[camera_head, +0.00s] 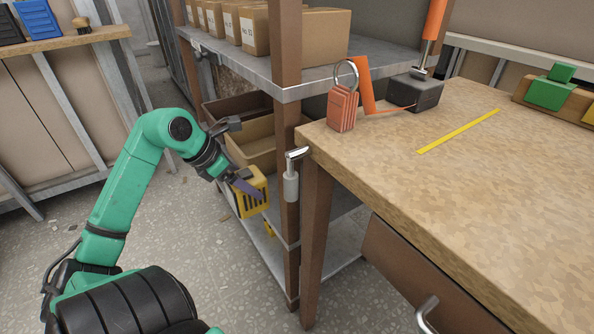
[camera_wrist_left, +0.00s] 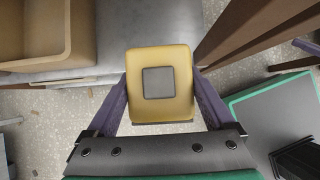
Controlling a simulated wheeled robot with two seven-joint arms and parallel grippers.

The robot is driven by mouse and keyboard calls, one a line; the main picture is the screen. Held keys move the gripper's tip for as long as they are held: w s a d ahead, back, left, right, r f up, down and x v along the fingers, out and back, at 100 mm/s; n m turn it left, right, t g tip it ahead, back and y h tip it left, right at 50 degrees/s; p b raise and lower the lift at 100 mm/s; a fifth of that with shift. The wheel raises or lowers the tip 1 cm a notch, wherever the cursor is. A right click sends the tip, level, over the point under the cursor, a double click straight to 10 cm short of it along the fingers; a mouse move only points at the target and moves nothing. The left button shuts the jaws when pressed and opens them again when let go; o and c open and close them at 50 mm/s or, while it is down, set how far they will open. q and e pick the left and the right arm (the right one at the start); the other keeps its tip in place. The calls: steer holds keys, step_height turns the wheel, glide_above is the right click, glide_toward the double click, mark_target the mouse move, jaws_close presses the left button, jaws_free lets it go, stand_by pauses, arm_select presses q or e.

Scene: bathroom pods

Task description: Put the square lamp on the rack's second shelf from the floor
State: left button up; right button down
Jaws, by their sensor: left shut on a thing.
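The square lamp (camera_head: 252,196) is a small yellow block with dark slots on its face. My left gripper (camera_head: 247,188) is shut on it and holds it at the near left side of the rack. In the left wrist view the lamp (camera_wrist_left: 160,112) shows as a yellow square with a grey centre between the purple fingers of the gripper (camera_wrist_left: 160,85). The rack's grey lower shelf (camera_head: 345,203) holds tan bins behind the lamp; another grey shelf (camera_head: 335,268) lies below it near the floor. I cannot tell whether the lamp touches a shelf. My right gripper is not in view.
A tan bin (camera_head: 258,142) stands close behind the lamp. A brown post (camera_head: 290,200) of the rack is just right of it. Cardboard boxes (camera_head: 325,40) sit on the upper shelf (camera_head: 375,58). A wooden workbench (camera_head: 470,165) fills the right. Open floor (camera_head: 205,270) lies to the left.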

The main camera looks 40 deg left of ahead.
arm_select(q)
steer(key=w+d+p, duration=0.2)
steer(key=w+d, duration=0.2)
steer(key=w, duration=1.1)
steer(key=f+b, duration=0.1)
steer(key=f, duration=0.1)
steer(key=f+b, duration=0.1)
steer(key=f, duration=0.1)
steer(key=f+b, duration=0.1)
steer(key=f, duration=0.2)
steer(key=shift+s+d, duration=0.2)
steer(key=shift+s, duration=0.15)
steer(key=shift+w+f+b, duration=0.1)
steer(key=shift+w+b, duration=0.15)
steer(key=shift+b, duration=0.1)
steer(key=o, duration=1.5)
steer(key=shift+s, duration=0.1)
steer(key=shift+o, duration=0.2)
